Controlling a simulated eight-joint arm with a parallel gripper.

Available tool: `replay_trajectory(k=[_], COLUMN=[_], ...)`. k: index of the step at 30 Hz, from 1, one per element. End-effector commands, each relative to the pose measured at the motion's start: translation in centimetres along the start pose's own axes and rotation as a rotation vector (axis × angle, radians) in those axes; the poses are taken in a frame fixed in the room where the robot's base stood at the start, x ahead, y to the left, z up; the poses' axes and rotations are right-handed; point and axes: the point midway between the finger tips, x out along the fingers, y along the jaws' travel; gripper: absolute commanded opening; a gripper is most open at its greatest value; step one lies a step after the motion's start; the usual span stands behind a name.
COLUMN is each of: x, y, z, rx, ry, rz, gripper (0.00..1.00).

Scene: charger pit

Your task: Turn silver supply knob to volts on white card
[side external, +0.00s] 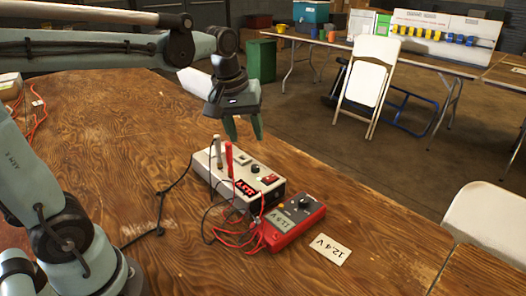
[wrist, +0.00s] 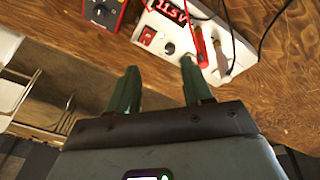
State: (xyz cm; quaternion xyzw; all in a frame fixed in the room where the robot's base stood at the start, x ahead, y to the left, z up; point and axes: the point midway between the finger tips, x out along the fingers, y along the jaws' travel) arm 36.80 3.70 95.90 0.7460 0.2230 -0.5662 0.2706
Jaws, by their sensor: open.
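A white supply box (side external: 218,183) stands on the wooden table; its red display (wrist: 172,11) reads about 11.5 V in the wrist view. Its small round knob (wrist: 168,47), dark with a greyish top, sits beside a red switch (wrist: 147,37); the knob also shows in the side view (side external: 255,169). A white card (side external: 328,249) reading 12.4 V lies flat on the table. My gripper (side external: 244,132) is open and empty above the box's far side. In the wrist view its green fingertips (wrist: 160,68) are apart, with the knob ahead between them. I see no contact with it.
A red meter (side external: 293,222) reading about 11.5 V lies beside the box; its black dial (side external: 304,202) faces up. A red probe (side external: 229,160) and a pale probe (side external: 218,152) stand up from the box near my fingers.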

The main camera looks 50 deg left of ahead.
Motion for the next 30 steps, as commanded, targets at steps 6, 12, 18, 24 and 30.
replay_trajectory(k=[6,12,18,24,30], x=[0.9,1.9,2.6,4.6,7.8], y=[0.7,0.8,0.7,0.4,-0.1], z=[-4.2,-6.2,-6.6,-6.2,-5.5], rx=[-0.301,-0.483,-0.537,-0.536,-0.535], ry=[-0.104,-0.156,-0.170,-0.169,-0.168], rz=[-0.108,-0.184,-0.209,-0.208,-0.206], gripper=[0.50,0.50,0.50,0.50,0.50])
